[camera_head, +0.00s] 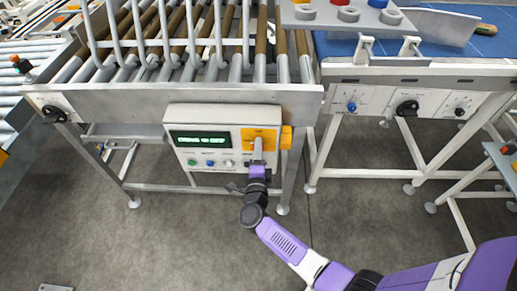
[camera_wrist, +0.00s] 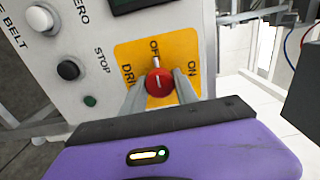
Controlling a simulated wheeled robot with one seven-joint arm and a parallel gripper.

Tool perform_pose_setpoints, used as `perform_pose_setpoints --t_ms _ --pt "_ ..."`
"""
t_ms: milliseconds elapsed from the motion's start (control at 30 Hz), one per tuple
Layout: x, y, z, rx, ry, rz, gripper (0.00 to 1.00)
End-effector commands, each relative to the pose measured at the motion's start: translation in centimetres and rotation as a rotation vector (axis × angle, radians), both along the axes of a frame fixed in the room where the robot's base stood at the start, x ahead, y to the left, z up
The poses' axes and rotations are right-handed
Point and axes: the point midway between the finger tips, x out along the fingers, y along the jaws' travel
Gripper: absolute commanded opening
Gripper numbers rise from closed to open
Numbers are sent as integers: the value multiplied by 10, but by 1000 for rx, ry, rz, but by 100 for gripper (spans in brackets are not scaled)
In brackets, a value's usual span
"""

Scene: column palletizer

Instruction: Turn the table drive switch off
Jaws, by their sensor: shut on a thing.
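My gripper (camera_wrist: 160,92) is shut on the knob, one grey finger on each side. In the head view my gripper (camera_head: 257,155) covers the knob in front of the yellow plate (camera_head: 262,138) at the right of the control box (camera_head: 225,147). The box's green display (camera_head: 203,140) seems to read DRIVE to OFF.
Round buttons, including a black one (camera_wrist: 68,70), line the panel left of the knob. A roller table (camera_head: 190,75) stands above the box, and a blue-belt conveyor (camera_head: 420,72) stands to the right. Table legs (camera_head: 312,160) flank the box; the floor in front is clear.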

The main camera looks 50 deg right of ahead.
Motion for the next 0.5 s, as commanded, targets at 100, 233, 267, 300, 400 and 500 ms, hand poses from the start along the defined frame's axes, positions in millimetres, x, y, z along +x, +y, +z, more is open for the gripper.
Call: perform_pose_setpoints --t_ms 100,233,267,300,400,500 --pt "0 1 -1 -1 3 4 0" --pt "0 1 -1 -1 3 3 53" --pt "0 1 -1 0 2 3 57" --pt "0 1 -1 0 2 3 57" --pt "0 1 -1 0 1 2 57" --pt "0 0 0 -1 1 1 57"
